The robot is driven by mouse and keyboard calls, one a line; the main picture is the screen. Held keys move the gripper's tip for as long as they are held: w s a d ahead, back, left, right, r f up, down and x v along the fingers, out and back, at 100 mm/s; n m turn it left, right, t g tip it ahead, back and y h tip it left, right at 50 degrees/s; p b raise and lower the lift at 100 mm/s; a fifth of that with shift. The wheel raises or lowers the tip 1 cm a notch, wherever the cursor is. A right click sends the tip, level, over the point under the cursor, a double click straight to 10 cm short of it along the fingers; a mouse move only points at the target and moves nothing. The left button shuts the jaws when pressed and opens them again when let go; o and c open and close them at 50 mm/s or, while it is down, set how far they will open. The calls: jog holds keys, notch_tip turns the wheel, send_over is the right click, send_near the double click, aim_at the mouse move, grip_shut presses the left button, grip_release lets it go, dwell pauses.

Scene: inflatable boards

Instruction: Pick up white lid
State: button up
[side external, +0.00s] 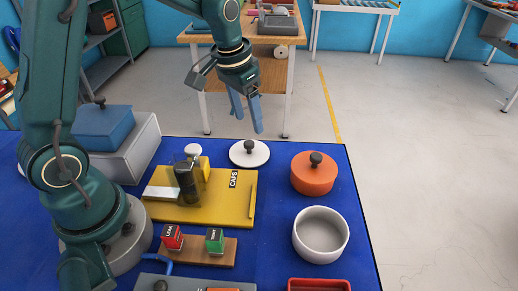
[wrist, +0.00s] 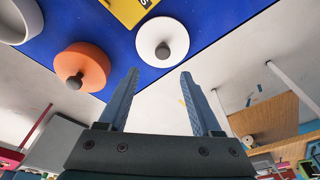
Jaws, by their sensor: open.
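The white lid (side external: 250,153) is a flat white disc with a dark round knob, lying on the blue table top near its far edge. It also shows in the wrist view (wrist: 151,34), a little beyond the fingertips. My gripper (side external: 247,128) is open and empty, with two blue fingers pointing down. It is above the table's far edge, close to the lid and apart from it. In the wrist view my gripper (wrist: 160,72) shows its fingers spread wide with nothing between them.
An orange lidded pot (side external: 314,174) stands right of the lid, and an open white pot (side external: 320,236) stands nearer. A yellow board (side external: 225,205) with a dark item and a white-knobbed part lies left. A blue-lidded grey box (side external: 135,150) stands far left. The blue table (side external: 275,200) has bare room between board and pots.

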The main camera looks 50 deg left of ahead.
aim_at(248, 143)
jog(key=shift+s+a+f+g, duration=0.1)
jog(key=shift+f+g, duration=0.1)
jog(key=shift+f, duration=0.35)
jog(key=shift+s+a+f+g, duration=0.1)
jog(key=shift+f+g, duration=0.1)
jog(key=shift+f, duration=0.35)
jog(key=shift+w+f, duration=0.2)
jog(key=shift+f, duration=1)
jog(key=shift+w+f, duration=0.15)
jog(key=shift+f, duration=1.05)
grip_shut()
